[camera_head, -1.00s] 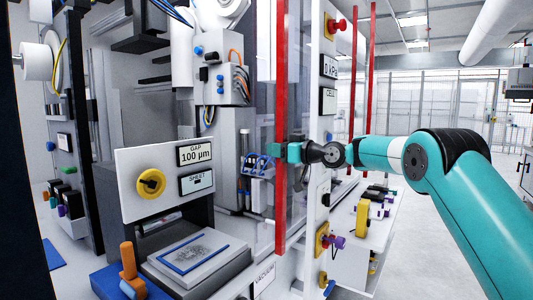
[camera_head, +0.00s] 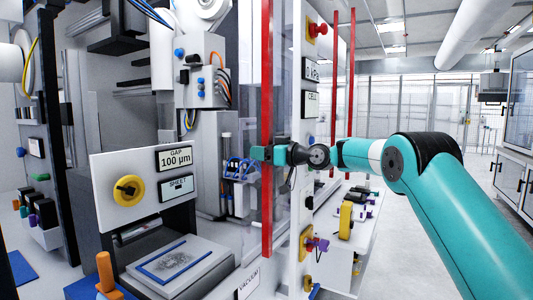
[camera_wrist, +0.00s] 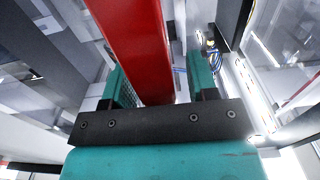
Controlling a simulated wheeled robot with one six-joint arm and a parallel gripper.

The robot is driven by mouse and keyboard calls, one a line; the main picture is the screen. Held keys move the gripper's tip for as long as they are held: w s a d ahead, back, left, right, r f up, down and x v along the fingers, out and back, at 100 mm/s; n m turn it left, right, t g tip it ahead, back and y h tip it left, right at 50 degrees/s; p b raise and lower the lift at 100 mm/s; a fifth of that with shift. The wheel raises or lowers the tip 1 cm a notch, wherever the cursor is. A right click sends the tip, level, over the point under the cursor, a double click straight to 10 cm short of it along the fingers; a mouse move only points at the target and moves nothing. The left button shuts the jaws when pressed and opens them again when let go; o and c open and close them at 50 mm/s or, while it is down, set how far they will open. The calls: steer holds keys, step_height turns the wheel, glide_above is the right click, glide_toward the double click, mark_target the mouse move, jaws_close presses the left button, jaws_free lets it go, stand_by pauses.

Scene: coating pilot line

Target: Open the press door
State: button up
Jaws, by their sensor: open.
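The press door is a clear panel with a tall red edge bar (camera_head: 267,120), seen upright left of centre in the head view. My gripper (camera_head: 268,154) is at the bar, about mid-height. In the wrist view the red bar (camera_wrist: 135,45) runs between the two teal fingers of my gripper (camera_wrist: 158,92). The fingers are open, with a gap showing on the right side of the bar. I cannot tell whether the left finger touches it. The door's clear panel is hard to make out against the machine.
A red emergency button (camera_head: 317,29) tops the white post right of the bar. A white bench (camera_head: 345,240) stands behind it. Open floor lies at right.

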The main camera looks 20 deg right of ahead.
steer(key=b+v, duration=0.4)
steer(key=v, duration=1.3)
steer(key=shift+s+b, duration=0.15)
steer(key=shift+b, duration=0.15)
steer(key=shift+d, duration=0.1)
steer(key=s+a+f+g+h+p, duration=0.15)
steer(key=s+a+g+p, duration=0.5)
steer(key=s+a, duration=0.85)
steer(key=s+a+f+g+h+p, duration=0.1)
steer(key=s+f+g+h+p, duration=0.1)
steer(key=s, duration=1)
steer(key=s+a+f+m+g+h+p, duration=0.1)
steer(key=s+f+g+h, duration=0.3)
steer(key=s, duration=0.9)
steer(key=shift+a+f+m+g+p, duration=0.35)
steer(key=shift+a+f+p, duration=0.15)
steer(key=shift+p, duration=0.1)
